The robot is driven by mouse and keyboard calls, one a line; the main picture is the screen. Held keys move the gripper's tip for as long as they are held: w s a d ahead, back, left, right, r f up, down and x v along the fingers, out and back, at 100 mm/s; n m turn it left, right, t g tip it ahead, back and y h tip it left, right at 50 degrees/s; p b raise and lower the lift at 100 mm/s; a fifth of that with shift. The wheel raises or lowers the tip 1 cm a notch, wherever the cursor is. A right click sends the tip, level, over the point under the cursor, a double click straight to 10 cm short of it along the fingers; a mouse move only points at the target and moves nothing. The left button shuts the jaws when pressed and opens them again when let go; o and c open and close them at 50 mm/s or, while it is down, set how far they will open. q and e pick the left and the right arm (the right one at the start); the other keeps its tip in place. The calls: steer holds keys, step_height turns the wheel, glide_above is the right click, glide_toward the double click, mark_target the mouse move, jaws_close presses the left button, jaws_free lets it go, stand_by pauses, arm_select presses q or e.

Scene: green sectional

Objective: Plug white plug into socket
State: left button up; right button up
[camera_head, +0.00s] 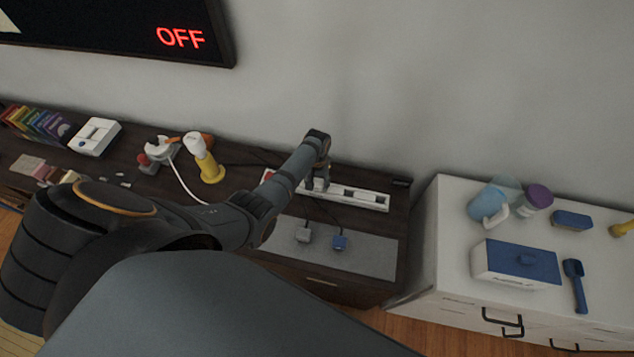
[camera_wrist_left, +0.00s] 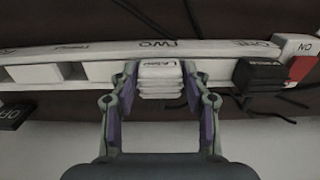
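The white power strip (camera_head: 358,197) lies along the back of the dark cabinet. It also runs across the wrist view (camera_wrist_left: 100,70), marked ONE and TWO, with a red switch (camera_wrist_left: 303,68) at one end. My left gripper (camera_head: 319,184) reaches down to the strip. In the wrist view its fingers (camera_wrist_left: 160,75) close on both sides of the white plug (camera_wrist_left: 160,88). The plug is at the strip by the TWO mark; its prongs are hidden, so I cannot tell how deep it sits. A black plug (camera_wrist_left: 262,76) is at the ONE position. My right gripper is not in view.
A yellow-based white lamp (camera_head: 208,165) stands left of my arm. A screen (camera_head: 120,25) reads OFF. A white drawer unit (camera_head: 450,235) stands at right.

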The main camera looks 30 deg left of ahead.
mark_target(317, 183)
arm_select(q)
steer(key=shift+o, duration=1.4)
step_height(317, 183, up, 12)
